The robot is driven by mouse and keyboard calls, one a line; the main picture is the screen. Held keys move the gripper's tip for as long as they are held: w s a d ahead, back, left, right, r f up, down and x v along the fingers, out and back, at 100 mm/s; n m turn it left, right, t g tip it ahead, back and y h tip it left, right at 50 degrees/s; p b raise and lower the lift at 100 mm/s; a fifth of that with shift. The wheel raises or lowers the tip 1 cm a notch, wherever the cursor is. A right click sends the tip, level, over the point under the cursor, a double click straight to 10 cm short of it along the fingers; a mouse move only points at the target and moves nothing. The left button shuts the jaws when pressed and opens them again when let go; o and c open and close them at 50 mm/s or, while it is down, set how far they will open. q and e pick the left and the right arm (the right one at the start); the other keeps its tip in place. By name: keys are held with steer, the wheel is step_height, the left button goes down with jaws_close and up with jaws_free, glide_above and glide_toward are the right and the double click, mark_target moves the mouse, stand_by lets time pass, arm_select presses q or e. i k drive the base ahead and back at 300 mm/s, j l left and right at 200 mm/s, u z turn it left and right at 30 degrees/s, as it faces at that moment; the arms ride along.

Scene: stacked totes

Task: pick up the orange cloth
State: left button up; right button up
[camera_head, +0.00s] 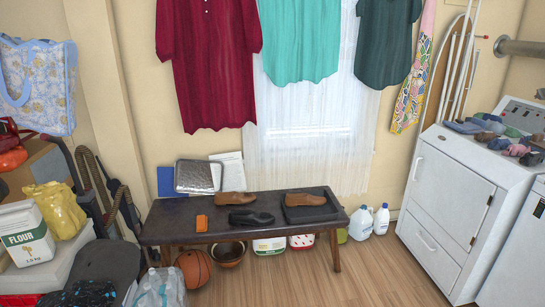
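A small orange folded piece, which looks like the orange cloth (201,223), lies on the left part of the dark bench (165,233). It lies apart from the shoes on the bench, and nothing covers it. Neither of my grippers shows in the head view.
A basketball (194,268) and bottles stand below. A white machine (440,215) stands right. Floor at front right (370,275) is clear.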

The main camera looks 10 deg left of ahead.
mark_target(202, 220)
steer(key=i+u, duration=0.2)
steer(key=i, duration=0.5)
steer(key=i+l+u, duration=0.25)
steer(key=i, duration=0.4)
